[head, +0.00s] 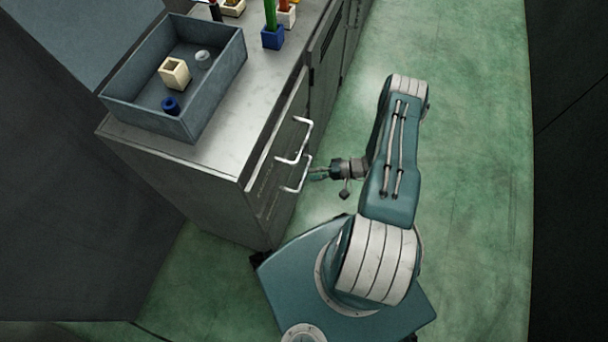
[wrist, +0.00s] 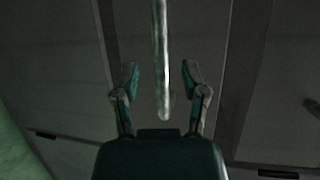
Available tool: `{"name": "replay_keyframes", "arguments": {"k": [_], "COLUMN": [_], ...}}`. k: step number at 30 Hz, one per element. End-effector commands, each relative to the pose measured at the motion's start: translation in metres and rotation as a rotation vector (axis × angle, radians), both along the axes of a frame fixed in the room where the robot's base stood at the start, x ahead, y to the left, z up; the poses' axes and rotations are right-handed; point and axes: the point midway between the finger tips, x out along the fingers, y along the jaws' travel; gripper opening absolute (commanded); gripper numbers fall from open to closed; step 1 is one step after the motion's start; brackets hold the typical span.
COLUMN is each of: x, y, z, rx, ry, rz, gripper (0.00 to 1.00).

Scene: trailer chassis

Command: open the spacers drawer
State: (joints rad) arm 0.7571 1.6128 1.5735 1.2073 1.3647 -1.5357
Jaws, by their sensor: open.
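The grey cabinet (head: 225,196) has two light bar handles on its right-hand front. The upper handle (head: 306,139) is above the lower handle (head: 304,178). No label is readable, so I cannot tell which drawer is the spacers drawer. Both drawer fronts look flush. My gripper (head: 318,174) is beside the lower handle, at about its height. In the wrist view a handle bar (wrist: 160,55) runs lengthwise between the fingers of my open gripper (wrist: 162,78). A gap shows on each side, and neither finger visibly touches the bar.
A grey open tray (head: 215,88) on the cabinet top holds a cream square block (head: 174,73), a blue ring (head: 171,105) and a pale round piece (head: 203,59). A blue holder (head: 272,38) stands behind it. Green floor (head: 475,150) is clear to the right.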

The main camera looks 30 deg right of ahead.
Motion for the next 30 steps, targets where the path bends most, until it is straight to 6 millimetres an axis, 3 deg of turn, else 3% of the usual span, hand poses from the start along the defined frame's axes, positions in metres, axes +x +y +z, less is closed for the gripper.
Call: {"name": "replay_keyframes", "arguments": {"k": [6,17,18,21,30], "x": [0.01,0.012,0.012,0.012,0.011], "y": [0.026,0.031,0.031,0.031,0.03], "z": [-0.005,-0.006,-0.006,-0.006,-0.008], "rx": [0.001,0.0,0.0,-0.001,-0.003], "ry": [0.001,0.001,0.0,0.0,0.002], "rz": [0.002,-0.001,-0.001,0.0,-0.001], "gripper": [0.57,0.57,0.39,0.0,0.0]}}
